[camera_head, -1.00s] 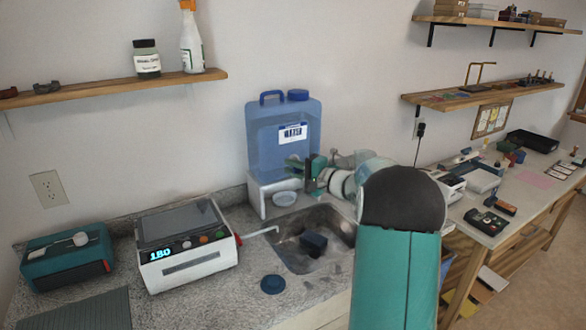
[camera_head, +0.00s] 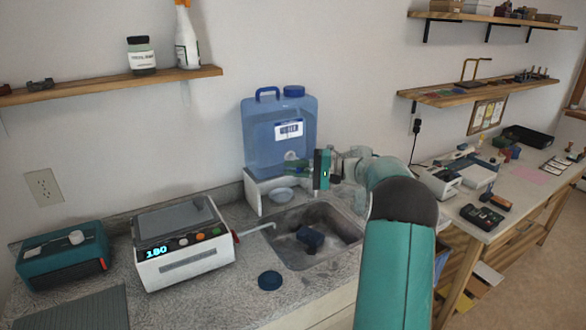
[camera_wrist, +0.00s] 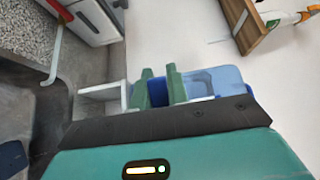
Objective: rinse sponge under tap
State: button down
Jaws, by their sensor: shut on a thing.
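My gripper (camera_head: 297,168) is in front of the lower part of a blue water jug, above the back of the sink (camera_head: 345,225). In the wrist view its two green fingers (camera_wrist: 160,88) stand close together with blue between them. They are shut on a blue thing, mostly hidden; I cannot tell whether it is a sponge. A dark blue block (camera_head: 310,238) lies in the sink and shows partly in the wrist view (camera_wrist: 12,158). A pale bent tap spout (camera_head: 262,226) reaches over the sink's left edge; it also shows in the wrist view (camera_wrist: 52,68).
A white device with a lit display (camera_head: 182,250) is left of the sink.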

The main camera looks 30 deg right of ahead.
dwell(0.3)
jog(key=c, duration=1.4)
grip_release()
jog(key=shift+a, duration=0.1)
jog(key=shift+o, duration=0.2)
jog(key=v, duration=1.4)
jog(key=shift+w, duration=0.1)
